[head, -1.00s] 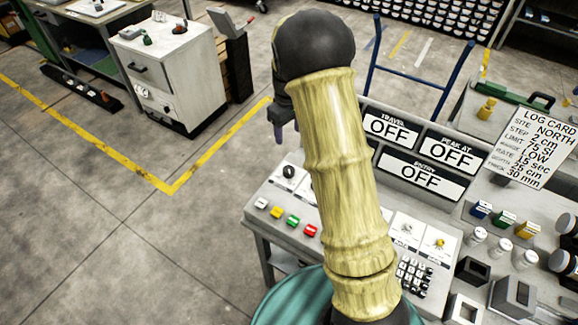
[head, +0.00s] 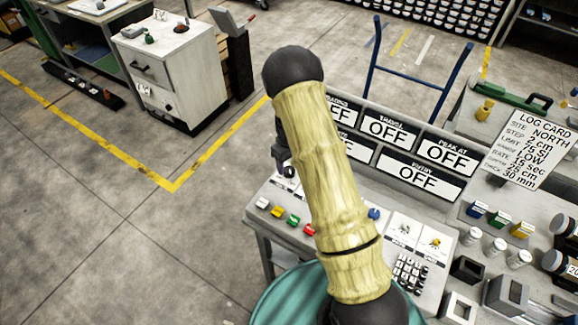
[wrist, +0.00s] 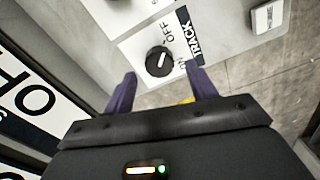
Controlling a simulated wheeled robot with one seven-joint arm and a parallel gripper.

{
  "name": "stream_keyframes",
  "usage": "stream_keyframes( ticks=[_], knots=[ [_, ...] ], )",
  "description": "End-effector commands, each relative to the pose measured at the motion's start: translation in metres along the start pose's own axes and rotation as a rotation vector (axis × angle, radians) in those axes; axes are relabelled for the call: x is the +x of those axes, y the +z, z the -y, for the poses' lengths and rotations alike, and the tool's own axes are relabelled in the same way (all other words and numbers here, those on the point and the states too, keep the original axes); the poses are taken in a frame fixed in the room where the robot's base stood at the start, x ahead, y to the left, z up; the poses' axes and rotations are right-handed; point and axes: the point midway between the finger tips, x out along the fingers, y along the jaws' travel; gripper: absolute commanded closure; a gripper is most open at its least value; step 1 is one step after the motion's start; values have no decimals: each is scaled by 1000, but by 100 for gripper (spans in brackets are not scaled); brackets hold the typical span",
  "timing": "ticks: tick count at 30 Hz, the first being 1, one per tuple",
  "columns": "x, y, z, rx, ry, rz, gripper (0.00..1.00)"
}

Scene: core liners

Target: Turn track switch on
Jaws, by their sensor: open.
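The track switch is a round black knob (wrist: 158,61) on a white plate marked TRACK, OFF and ON in the wrist view. A pale line on the knob slants up to the right; I cannot tell which label it points at. The knob also shows in the head view (head: 289,171) at the console's far left corner. My gripper (wrist: 163,72) is open and empty, its two purple fingers apart on either side of the knob's near edge. Contact cannot be told. In the head view my gripper (head: 283,158) is just above the knob, partly hidden by my arm.
The grey console (head: 259,207) carries white, yellow, green and red buttons (head: 293,220) near the knob. Upright displays (head: 388,129) behind read OFF. A keypad (head: 410,268), small blocks and jars stand to the right. Open floor lies left of the console.

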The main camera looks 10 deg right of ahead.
Motion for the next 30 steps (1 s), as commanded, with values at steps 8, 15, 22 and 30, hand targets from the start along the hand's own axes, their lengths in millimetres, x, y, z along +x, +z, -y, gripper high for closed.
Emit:
stream_keyframes(
  ticks=[8, 15, 22, 30],
  knots=[
    [30, 0, 0, 0, 0, 0, 43],
    [34, 0, 0, 0, 1, 0, 43],
    [33, 0, 0, 0, 0, 0, 73],
    [33, 0, 0, 5, 0, 0, 88]
  ],
)
